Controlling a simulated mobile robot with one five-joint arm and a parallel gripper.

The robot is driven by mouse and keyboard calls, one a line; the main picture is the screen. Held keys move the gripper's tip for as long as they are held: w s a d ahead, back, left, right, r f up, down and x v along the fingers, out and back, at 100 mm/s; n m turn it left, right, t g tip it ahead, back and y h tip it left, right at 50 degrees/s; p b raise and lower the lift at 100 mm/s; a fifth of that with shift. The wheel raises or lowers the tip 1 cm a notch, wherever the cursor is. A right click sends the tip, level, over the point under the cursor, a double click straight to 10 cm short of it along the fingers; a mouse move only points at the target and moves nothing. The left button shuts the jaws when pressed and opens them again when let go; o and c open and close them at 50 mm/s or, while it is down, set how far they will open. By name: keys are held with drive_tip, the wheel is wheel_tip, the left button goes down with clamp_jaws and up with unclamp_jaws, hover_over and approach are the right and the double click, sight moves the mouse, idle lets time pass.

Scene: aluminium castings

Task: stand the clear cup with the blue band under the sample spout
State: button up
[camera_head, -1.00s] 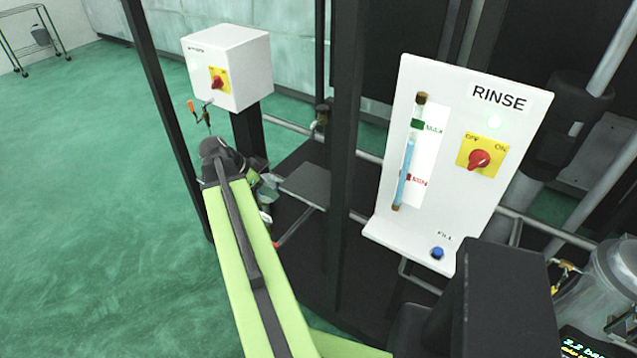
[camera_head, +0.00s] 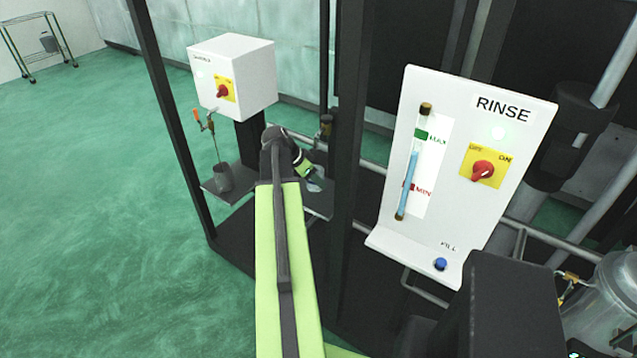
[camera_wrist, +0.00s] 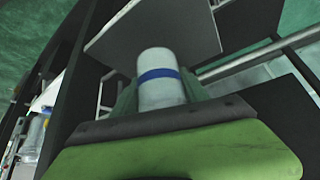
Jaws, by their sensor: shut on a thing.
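The clear cup with the blue band (camera_wrist: 161,82) is between the green fingers of my gripper (camera_wrist: 160,98) in the wrist view, looking whitish. In the head view my gripper (camera_head: 308,172) is over the right-hand plate, and the cup there is mostly hidden by the arm. I cannot tell whether it touches the plate. The sample spout (camera_head: 211,122), with an orange handle, sticks out below the white box at the left. A dark grey cup (camera_head: 223,177) stands below it on the left plate, with a thin line running down to it.
The left plate (camera_head: 243,188) and right plate (camera_head: 320,211) sit inside a black frame (camera_head: 176,130). The white box (camera_head: 235,72) has a red knob. The RINSE panel (camera_head: 452,190) stands right of a black post (camera_head: 347,150). Open green floor lies at left.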

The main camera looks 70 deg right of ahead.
drive_tip(key=shift+s+d+f+b, duration=0.15)
drive_tip(key=shift+d+f+b, duration=0.05)
drive_tip(key=shift+f+b, duration=0.85)
drive_tip(key=shift+s+d+f+b, duration=0.15)
drive_tip(key=shift+d+f+b, duration=0.05)
drive_tip(key=shift+f+b, duration=0.8)
drive_tip(key=o, duration=1.3)
drive_tip(key=shift+r, duration=0.1)
drive_tip(key=shift+r, duration=0.1)
drive_tip(key=shift+r+p, duration=0.3)
drive_tip(key=shift+p, duration=0.2)
drive_tip(key=p+v, duration=0.9)
drive_tip(key=v, duration=0.2)
drive_tip(key=shift+w+a+r+p, duration=0.15)
drive_tip(key=shift+a+r+p, duration=0.1)
drive_tip(key=shift+p, duration=0.1)
